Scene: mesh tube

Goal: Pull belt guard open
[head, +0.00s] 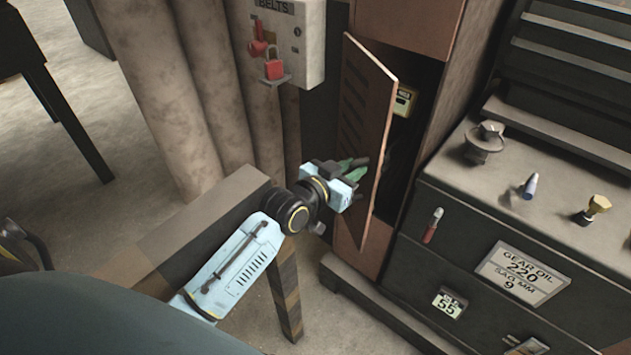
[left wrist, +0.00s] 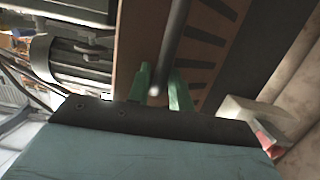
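The belt guard (head: 362,130) is a brown slotted door on the tall cabinet. It stands ajar, with a dark gap on its right side. In the left wrist view the guard (left wrist: 207,40) shows its slots close ahead, with a dark bar handle (left wrist: 173,40) in front. My left gripper (head: 352,170) is at the guard's lower half. Its green fingers (left wrist: 162,90) lie on both sides of the bar and look shut on it. The exact finger contact is hard to see. My right gripper is in neither view.
A BELTS box (head: 300,40) with a red padlock (head: 273,68) hangs left of the guard. A drawer cabinet (head: 480,215) stands close on the right. A bench (head: 205,215) lies under my left arm.

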